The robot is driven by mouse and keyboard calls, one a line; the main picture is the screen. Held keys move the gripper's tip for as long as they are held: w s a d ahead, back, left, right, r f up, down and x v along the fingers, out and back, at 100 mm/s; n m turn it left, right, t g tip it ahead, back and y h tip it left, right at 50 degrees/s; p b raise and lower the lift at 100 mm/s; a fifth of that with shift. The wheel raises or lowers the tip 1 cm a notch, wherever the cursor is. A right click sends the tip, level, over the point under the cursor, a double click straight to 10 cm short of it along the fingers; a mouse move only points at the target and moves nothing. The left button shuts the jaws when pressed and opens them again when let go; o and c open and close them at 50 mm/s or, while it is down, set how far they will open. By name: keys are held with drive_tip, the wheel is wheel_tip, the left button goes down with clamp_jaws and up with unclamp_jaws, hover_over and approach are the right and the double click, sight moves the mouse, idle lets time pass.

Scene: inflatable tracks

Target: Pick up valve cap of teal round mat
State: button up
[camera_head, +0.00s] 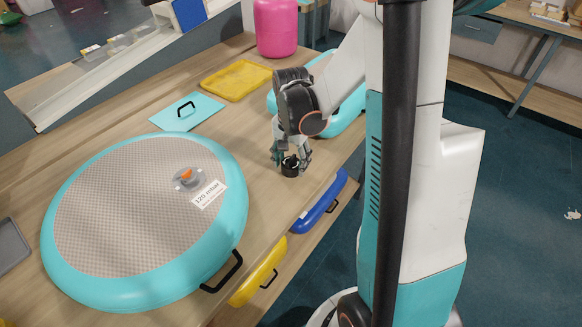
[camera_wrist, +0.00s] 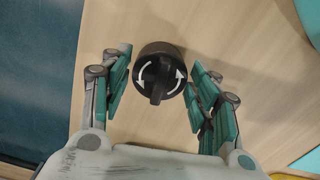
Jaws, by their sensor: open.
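The teal round mat (camera_head: 128,213) lies on the wooden table at the left in the head view, with a grey top, an orange-centred valve (camera_head: 186,176) and a white pressure label. A round black cap (camera_head: 290,166) with a raised grip bar and white curved arrows stands on the table to the right of the mat. It also shows in the wrist view (camera_wrist: 160,73). My gripper (camera_head: 291,158) is open, pointing down, with its fingers on either side of the cap. In the wrist view, gaps show between the cap and both fingers (camera_wrist: 159,92).
A yellow tray (camera_head: 236,80) and a teal flat panel with a black handle (camera_head: 187,112) lie behind. A pink container (camera_head: 276,28) stands at the back. Blue (camera_head: 322,205) and yellow (camera_head: 259,273) handled pieces are along the table's front edge. Bare table surrounds the cap.

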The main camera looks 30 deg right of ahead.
drive_tip(key=shift+r, duration=0.1)
drive_tip(key=c, duration=0.6)
drive_tip(key=shift+c, duration=0.2)
